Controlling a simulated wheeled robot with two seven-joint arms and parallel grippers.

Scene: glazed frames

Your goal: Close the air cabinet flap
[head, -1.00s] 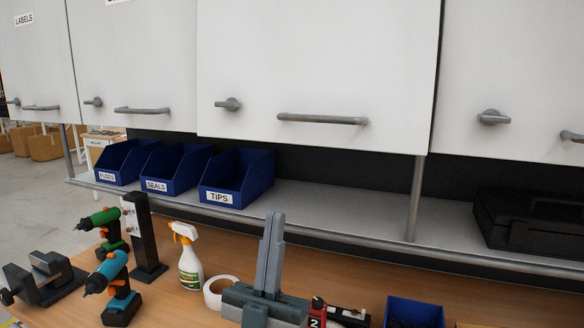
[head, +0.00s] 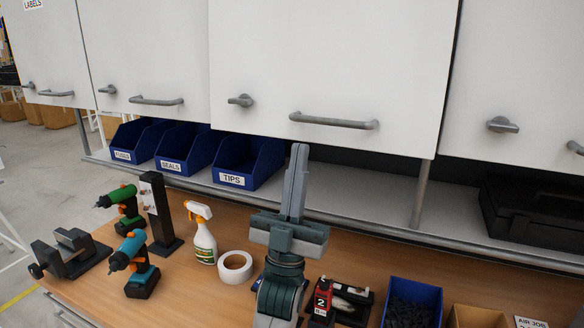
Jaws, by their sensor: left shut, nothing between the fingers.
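A row of white cabinet flaps spans the top of the head view. The large middle flap (head: 325,60) has a grey knob (head: 241,100) and a bar handle (head: 333,121). It seems to stand slightly proud of its neighbours, but the gap is hard to judge. The flap to its right (head: 520,80) hangs down too. The word "air" shows on no flap; the middle flap's label is out of view. My left gripper (head: 299,150) is shut and empty, fingers pointing up, just below and left of the bar handle, apparently not touching it. My right gripper is out of view.
Blue bins (head: 248,162) and a black case (head: 535,218) sit on the shelf (head: 385,198) under the flaps. On the wooden bench are drills (head: 135,266), a spray bottle (head: 203,235), a tape roll (head: 235,267), a red bottle (head: 320,300) and a blue box (head: 412,300).

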